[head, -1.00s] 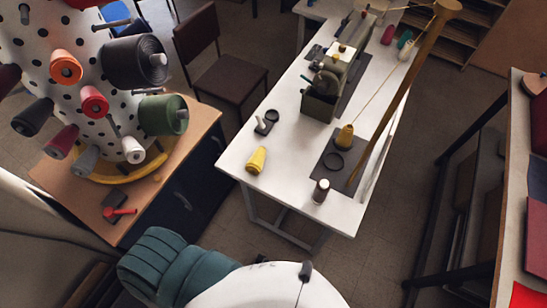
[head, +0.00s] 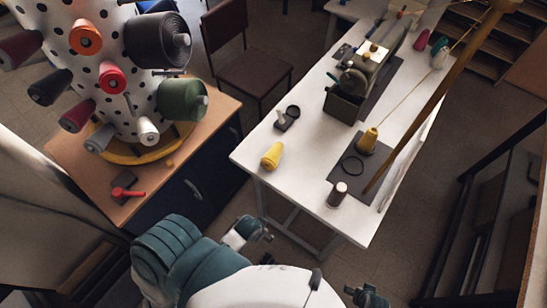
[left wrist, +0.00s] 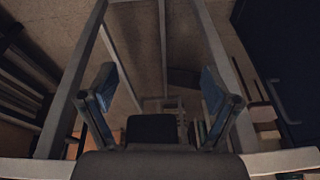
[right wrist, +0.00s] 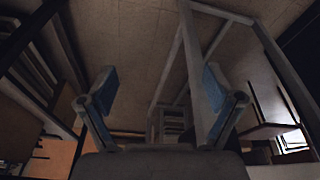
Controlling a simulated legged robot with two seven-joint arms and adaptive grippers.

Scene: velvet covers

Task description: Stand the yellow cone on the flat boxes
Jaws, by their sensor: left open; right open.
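A yellow cone (head: 272,155) appears to stand upright near the left front edge of the white table (head: 300,180) in the head view. My left gripper (head: 262,232) is open and empty, in front of and below the table's near edge. My right gripper (head: 368,294) is open and empty at the bottom of the head view, apart from everything. Both wrist views show spread fingers with nothing between them. I cannot make out flat boxes now.
A sewing machine (head: 362,82), a dark spool (head: 338,194) and black rings share the white table. A slanting wooden pole (head: 440,95) crosses its right side. A dotted spool stand (head: 115,95) occupies the left wooden table. A chair (head: 240,55) stands behind. A dark frame stands right.

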